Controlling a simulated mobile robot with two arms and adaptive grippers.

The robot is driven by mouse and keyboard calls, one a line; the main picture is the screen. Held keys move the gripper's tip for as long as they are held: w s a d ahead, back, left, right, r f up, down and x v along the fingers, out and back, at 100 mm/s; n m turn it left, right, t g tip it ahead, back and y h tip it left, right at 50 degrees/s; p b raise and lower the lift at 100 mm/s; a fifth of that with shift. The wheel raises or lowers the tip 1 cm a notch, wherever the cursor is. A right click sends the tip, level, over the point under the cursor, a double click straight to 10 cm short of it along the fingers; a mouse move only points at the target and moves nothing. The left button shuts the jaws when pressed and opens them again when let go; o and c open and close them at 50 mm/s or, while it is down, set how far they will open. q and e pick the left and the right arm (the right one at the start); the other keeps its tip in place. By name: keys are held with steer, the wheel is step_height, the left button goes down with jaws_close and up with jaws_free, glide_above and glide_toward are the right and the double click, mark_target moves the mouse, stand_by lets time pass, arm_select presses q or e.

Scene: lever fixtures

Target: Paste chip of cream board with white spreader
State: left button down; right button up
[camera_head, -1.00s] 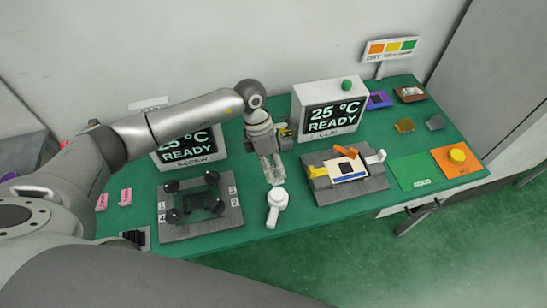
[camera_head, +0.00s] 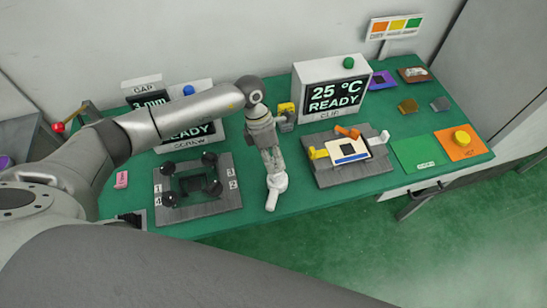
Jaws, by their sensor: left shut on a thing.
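The cream board (camera_head: 336,155) lies on a grey fixture in the middle right of the head view. A dark square chip (camera_head: 349,149) sits on it, and a blue strip runs along its front edge. The white spreader (camera_head: 271,200) is left of that fixture, with its round part at the back and its handle towards the front edge. My left gripper (camera_head: 277,177) points down and is shut on the white spreader at its round part. The fingertips partly hide this part. I cannot tell whether the spreader still touches the table. My right gripper is not in view.
The board's fixture (camera_head: 321,172) has a yellow lever (camera_head: 317,153), an orange lever (camera_head: 347,132) and a white lever (camera_head: 384,137). A second fixture (camera_head: 218,202) with dark posts stands left. The CLIP display (camera_head: 331,88) stands behind. A green mat (camera_head: 416,154) lies right.

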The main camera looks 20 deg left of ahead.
mark_target(273, 159)
arm_select(q)
steer(key=shift+f+b, duration=0.45)
steer(key=shift+b, duration=0.05)
stand_by(0.8)
steer(key=shift+s+f, duration=0.1)
steer(key=shift+f, duration=0.05)
stand_by(1.5)
step_height(273, 159, up, 2)
steer(key=shift+r+p, duration=0.1)
steer(key=shift+p, duration=0.35)
steer(key=shift+r+p, duration=1.35)
steer(key=shift+r, duration=1.15)
